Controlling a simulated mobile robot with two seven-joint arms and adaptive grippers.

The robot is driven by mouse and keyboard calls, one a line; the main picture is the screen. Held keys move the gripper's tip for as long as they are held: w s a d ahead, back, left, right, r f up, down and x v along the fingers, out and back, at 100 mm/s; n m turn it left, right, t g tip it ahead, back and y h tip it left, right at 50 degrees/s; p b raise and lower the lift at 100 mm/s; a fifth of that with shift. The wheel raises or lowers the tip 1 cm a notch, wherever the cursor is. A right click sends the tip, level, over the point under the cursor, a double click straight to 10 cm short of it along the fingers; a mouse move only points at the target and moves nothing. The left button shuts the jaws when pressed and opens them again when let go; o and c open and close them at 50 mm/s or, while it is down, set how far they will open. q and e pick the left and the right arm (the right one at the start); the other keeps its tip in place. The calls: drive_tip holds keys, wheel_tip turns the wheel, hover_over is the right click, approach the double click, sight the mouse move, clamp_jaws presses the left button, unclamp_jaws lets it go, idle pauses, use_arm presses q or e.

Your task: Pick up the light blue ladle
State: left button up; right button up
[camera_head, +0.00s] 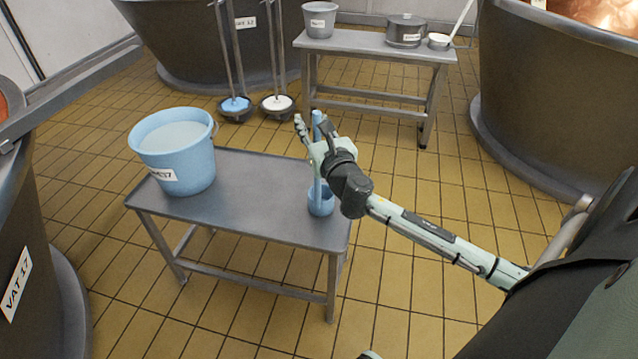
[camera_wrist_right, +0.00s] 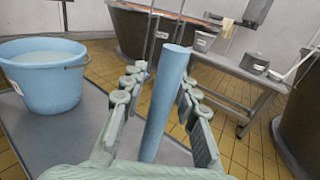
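The light blue ladle (camera_head: 320,204) stands upright at the right end of the low metal table, its bowl down and its handle pointing up. Its handle (camera_wrist_right: 166,100) rises between the fingers of my right gripper (camera_wrist_right: 160,84) in the wrist view. The fingers are spread, one on each side of the handle, with a clear gap on the left and a smaller one on the right. In the head view my right gripper (camera_head: 314,130) is at the upper handle, hiding part of it. My left gripper is not in view.
A light blue bucket (camera_head: 178,160) of pale liquid stands on the left of the low table (camera_head: 248,205). A back table (camera_head: 375,46) holds a grey bucket (camera_head: 319,20), a lidded pot (camera_head: 405,31) and a white ladle (camera_head: 438,42). Large vats (camera_head: 545,100) flank the tiled floor.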

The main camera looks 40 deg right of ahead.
clamp_jaws()
idle(0.4)
